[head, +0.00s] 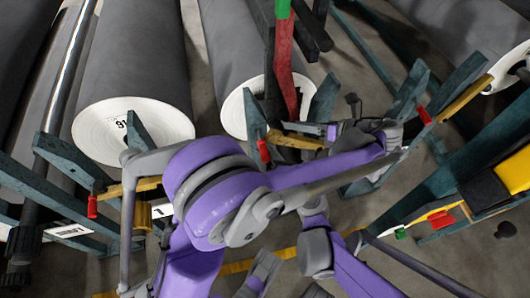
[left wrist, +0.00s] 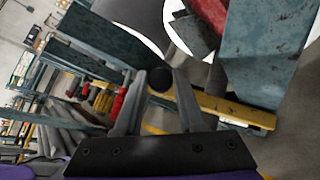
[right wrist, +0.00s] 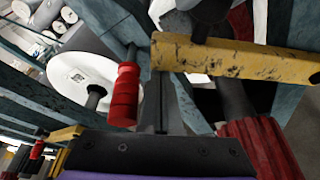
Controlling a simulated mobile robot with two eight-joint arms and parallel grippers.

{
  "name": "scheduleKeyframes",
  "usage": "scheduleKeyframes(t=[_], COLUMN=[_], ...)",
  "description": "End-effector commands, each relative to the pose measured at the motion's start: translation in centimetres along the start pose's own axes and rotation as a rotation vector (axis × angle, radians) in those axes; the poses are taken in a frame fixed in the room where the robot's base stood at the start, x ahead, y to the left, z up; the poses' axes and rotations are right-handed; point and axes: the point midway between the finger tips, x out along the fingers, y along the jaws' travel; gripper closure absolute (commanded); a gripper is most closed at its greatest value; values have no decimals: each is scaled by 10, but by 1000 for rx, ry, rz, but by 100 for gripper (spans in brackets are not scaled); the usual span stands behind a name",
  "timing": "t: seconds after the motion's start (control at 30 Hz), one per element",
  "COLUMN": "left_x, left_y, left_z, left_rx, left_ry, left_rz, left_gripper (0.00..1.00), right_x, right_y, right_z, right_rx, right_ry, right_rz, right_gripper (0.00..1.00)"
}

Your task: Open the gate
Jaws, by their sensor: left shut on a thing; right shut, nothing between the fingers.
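A yellow gate bar (head: 296,140) with a red handle (head: 263,151) at its left end sits in front of the middle roll, on teal posts. In the head view my left gripper (head: 290,126) is beside the bar, and the knob cannot be made out. In the right wrist view, my right gripper (right wrist: 161,90) is shut and empty. The red handle (right wrist: 125,96) is left of it and the yellow bar (right wrist: 236,60) above and right.
Grey rolls with white ends (head: 131,130) lie behind the posts. More yellow bars (head: 465,98) with red handles stand to both sides. A red post (head: 285,65) rises behind the middle bar. A red ribbed part (right wrist: 260,150) is right of my right gripper.

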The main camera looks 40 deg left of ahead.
Motion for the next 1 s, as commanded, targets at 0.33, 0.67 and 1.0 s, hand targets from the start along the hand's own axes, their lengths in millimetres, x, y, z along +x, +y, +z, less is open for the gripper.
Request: scheduleKeyframes(t=[0.33,0.67,1.0], left_x=[-1,1,1], left_y=[0,0,1], left_z=[-1,-2,-1], left_rx=[0,0,0], left_ry=[1,6,5], left_rz=[-2,2,4], left_gripper=[100,100,49], right_x=[-1,-7,-7], right_y=[0,-1,-1], right_z=[2,22,22], right_rx=[1,60,59], right_ry=[0,-3,-4], right_rz=[1,17,16], right_gripper=[100,100,100])
